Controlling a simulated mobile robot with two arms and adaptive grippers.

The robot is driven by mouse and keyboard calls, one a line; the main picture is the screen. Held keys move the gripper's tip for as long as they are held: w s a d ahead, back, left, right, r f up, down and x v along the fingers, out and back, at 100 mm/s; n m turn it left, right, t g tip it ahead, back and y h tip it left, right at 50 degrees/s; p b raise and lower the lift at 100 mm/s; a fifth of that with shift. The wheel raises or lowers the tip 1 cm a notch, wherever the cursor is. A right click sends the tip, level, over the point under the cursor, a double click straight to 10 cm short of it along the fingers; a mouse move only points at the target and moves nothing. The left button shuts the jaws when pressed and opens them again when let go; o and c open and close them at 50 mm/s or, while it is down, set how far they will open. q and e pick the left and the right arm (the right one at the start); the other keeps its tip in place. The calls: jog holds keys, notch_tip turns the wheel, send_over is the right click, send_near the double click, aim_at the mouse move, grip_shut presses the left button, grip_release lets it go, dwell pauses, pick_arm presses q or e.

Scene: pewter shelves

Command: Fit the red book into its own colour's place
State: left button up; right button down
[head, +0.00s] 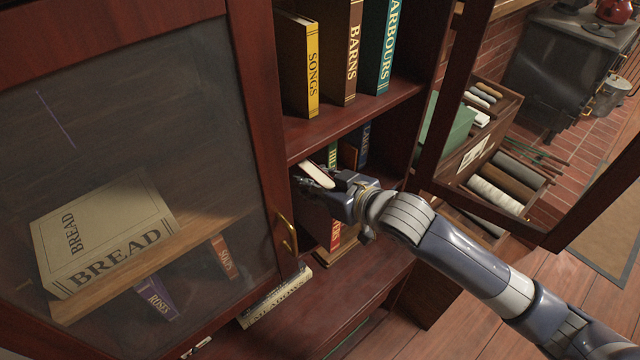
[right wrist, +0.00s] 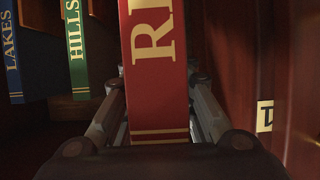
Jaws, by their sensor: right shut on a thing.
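The red book (right wrist: 153,70) stands between the two fingers of my right gripper (head: 335,182), with part of a gold title on its spine facing the wrist camera. My right gripper is shut on it. In the head view the book's lower red spine (head: 336,235) shows below the gripper, inside the cabinet's middle bay. The gripper hides much of the book. A green book, HILLS (right wrist: 75,50), and a blue book, LAKES (right wrist: 12,50), stand to its left in the right wrist view, apart from it. I cannot tell whether its base touches the shelf. My left gripper is not in view.
The upper shelf (head: 335,122) holds yellow, brown and teal books. A glass door (head: 125,130) covers the left side; a large BREAD book (head: 105,230) shows through it. An open door frame (head: 500,215) stands right of my arm. A cream book (head: 275,297) lies below.

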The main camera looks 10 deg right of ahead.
aim_at(322, 178)
jog(key=w+a, duration=0.4)
jog(key=w, duration=0.2)
jog(key=shift+f, duration=0.25)
dwell(0.6)
jog(key=shift+w+a, duration=0.1)
jog(key=c, duration=1.3)
grip_release()
jog(key=shift+o, duration=0.3)
jog(key=shift+f, duration=0.1)
jog(key=v, duration=1.2)
